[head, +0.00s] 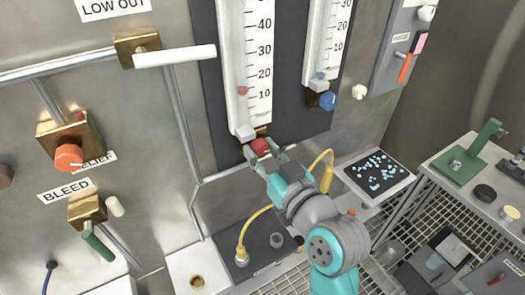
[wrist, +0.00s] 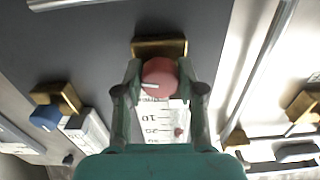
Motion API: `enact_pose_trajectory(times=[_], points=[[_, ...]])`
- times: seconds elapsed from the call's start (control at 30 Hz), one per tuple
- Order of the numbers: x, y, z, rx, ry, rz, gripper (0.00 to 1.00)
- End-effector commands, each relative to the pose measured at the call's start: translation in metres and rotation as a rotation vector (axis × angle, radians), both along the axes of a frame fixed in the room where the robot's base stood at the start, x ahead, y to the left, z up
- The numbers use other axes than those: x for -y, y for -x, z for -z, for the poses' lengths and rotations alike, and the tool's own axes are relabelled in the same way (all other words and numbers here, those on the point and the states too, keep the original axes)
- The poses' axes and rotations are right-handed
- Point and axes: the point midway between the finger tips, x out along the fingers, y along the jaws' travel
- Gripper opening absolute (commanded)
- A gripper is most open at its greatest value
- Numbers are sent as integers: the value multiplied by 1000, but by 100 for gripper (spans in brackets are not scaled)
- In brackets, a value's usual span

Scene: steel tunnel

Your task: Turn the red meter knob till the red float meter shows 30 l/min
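The red meter knob (head: 260,147) sits at the foot of the left meter; in the wrist view it is a round red knob (wrist: 159,77) with a white pointer line, in front of a brass block (wrist: 160,47). My gripper (wrist: 160,76) has one finger on each side of the knob, and both appear to touch it. The red float meter (head: 257,45) is a tall white scale. Its red float (head: 242,90) stands between the 10 and 20 marks. The float also shows small in the wrist view (wrist: 178,131).
A second meter (head: 325,40) with a blue knob (head: 328,100) is to the right. An orange knob (head: 68,157) and a green-handled bleed valve (head: 98,245) are on the left. A yellow hose (head: 255,217) runs below my gripper. A side bench (head: 490,180) stands right.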

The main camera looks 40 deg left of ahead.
Motion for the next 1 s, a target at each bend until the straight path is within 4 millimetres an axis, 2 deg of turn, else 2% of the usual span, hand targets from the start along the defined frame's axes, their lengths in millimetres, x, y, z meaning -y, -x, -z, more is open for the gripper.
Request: enact_pose_trajectory(times=[0.37,1.0], points=[[0,0,0,-37,-15,0,4],[0,1,0,-407,-169,0,4]])
